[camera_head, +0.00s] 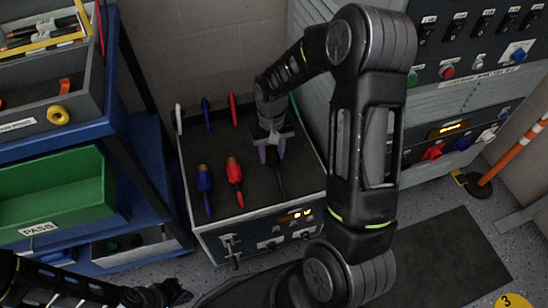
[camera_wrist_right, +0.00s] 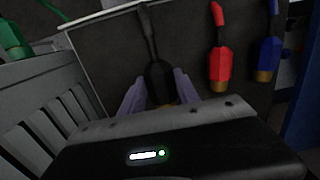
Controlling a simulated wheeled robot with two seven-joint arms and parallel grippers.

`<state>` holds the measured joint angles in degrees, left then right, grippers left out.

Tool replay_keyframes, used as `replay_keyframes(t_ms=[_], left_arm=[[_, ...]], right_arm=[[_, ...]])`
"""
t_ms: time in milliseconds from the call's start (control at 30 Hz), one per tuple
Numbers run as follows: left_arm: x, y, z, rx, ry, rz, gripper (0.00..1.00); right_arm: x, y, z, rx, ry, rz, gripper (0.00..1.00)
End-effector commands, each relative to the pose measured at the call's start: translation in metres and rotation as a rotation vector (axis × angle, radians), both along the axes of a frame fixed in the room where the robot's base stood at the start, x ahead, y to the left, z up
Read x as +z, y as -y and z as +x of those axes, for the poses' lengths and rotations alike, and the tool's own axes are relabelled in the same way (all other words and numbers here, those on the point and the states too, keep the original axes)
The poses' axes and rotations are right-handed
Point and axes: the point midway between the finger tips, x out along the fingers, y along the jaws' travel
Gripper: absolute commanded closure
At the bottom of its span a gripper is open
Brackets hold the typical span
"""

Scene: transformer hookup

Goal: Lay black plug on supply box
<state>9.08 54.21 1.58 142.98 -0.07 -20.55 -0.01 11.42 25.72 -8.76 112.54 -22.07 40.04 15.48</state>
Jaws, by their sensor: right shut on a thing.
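The supply box (camera_head: 305,175) stands in the middle of the head view, with a dark top and a grey front panel with a small display. My right gripper (camera_head: 271,154) points down over the right part of its top. The gripper is shut on the black plug (camera_wrist_right: 160,82), which shows between the pale fingers in the right wrist view, its cable running away. The plug is low at the box top; I cannot tell whether it touches. My left gripper (camera_head: 172,293) is at the bottom left of the head view, dark and away from the box; its jaws are unclear.
A blue plug (camera_head: 204,180) and a red plug (camera_head: 235,171) lie on the box top, left of my right gripper. White, blue and red items stand at its back left edge. A blue shelf with a green bin (camera_head: 50,190) is at left, a grey cabinet (camera_head: 440,100) at right.

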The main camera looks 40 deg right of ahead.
Motion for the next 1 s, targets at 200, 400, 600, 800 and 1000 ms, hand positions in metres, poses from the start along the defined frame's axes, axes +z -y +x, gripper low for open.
replay_keyframes(t_ms=[200,400,600,800,1000], left_arm=[[-0.023,0.0,0.0,0.002,-0.001,0.0,1.0],[-0.034,-0.001,0.001,0.005,0.001,0.001,1.0],[-0.038,-0.002,0.002,0.008,0.003,0.003,1.0],[-0.037,-0.002,0.002,0.008,0.003,0.003,1.0],[-0.037,-0.002,0.002,0.008,0.003,0.003,1.0]], right_arm=[[-0.028,0.004,0.012,0.0,0.0,0.0,1.0],[-0.046,0.003,0.012,0.0,0.0,0.0,1.0],[-0.052,0.003,0.012,0.0,0.002,0.0,1.0],[-0.052,0.004,0.012,0.0,0.002,-0.001,1.0],[-0.052,0.004,0.012,0.0,0.001,0.0,0.54]])
